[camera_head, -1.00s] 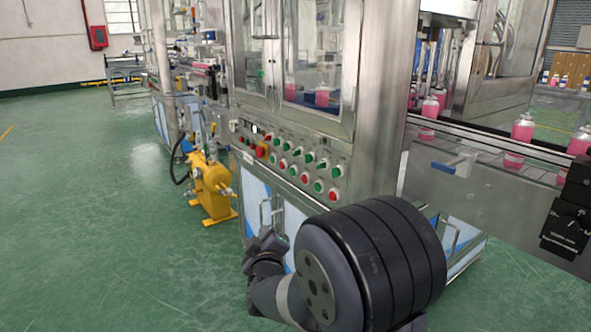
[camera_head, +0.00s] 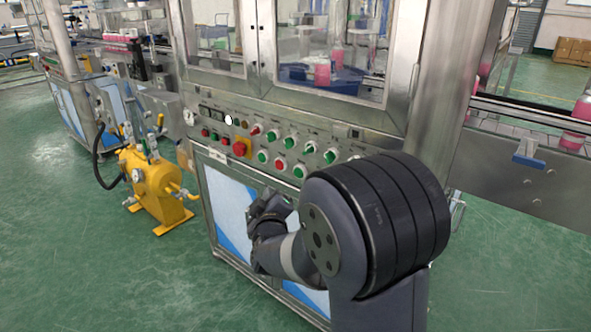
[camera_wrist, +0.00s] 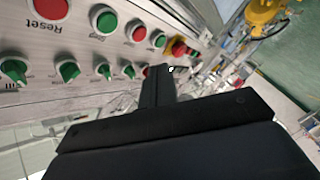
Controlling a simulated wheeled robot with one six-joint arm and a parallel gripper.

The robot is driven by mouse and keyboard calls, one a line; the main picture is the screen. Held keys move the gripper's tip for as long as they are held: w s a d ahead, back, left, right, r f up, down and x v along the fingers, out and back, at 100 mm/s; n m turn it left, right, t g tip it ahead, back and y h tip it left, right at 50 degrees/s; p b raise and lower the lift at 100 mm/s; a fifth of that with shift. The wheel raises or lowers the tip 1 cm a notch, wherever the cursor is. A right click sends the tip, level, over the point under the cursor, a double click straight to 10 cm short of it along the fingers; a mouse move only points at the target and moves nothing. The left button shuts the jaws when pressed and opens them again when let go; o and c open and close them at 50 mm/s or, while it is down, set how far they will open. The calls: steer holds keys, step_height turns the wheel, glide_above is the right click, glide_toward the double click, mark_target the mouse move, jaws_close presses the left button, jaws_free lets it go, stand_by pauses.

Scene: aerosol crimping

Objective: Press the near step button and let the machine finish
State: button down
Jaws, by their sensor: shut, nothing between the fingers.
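The machine's control panel (camera_head: 270,130) carries an upper row of mostly green-handled switches and a lower row of round green and red buttons. A green button (camera_head: 262,156), a red one (camera_head: 280,163) and another green one (camera_head: 299,171) show in the head view. I cannot read which is the near step button. In the wrist view a red button (camera_wrist: 50,9) sits beside the label "Reset", with a green button (camera_wrist: 104,20) next to it. My gripper (camera_wrist: 170,72) is shut and empty, pointing along the panel. No contact with a button is visible. In the head view my arm partly hides the panel's right end.
A red emergency stop on a yellow plate (camera_head: 240,148) is left of the buttons. A yellow pump unit (camera_head: 155,185) stands on the floor at left. Pink bottles (camera_head: 577,122) sit on the conveyor at right. The green floor in front is clear.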

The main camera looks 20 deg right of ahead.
steer(key=shift+d, duration=0.1)
stand_by(0.3)
steer(key=w+d+b, duration=0.2)
steer(key=w+d, duration=0.3)
steer(key=d, duration=0.2)
stand_by(0.3)
steer(key=shift+w, duration=0.1)
stand_by(1.8)
steer(key=shift+w+d+b, duration=0.2)
steer(key=shift+d+b, duration=0.1)
steer(key=shift+b, duration=0.1)
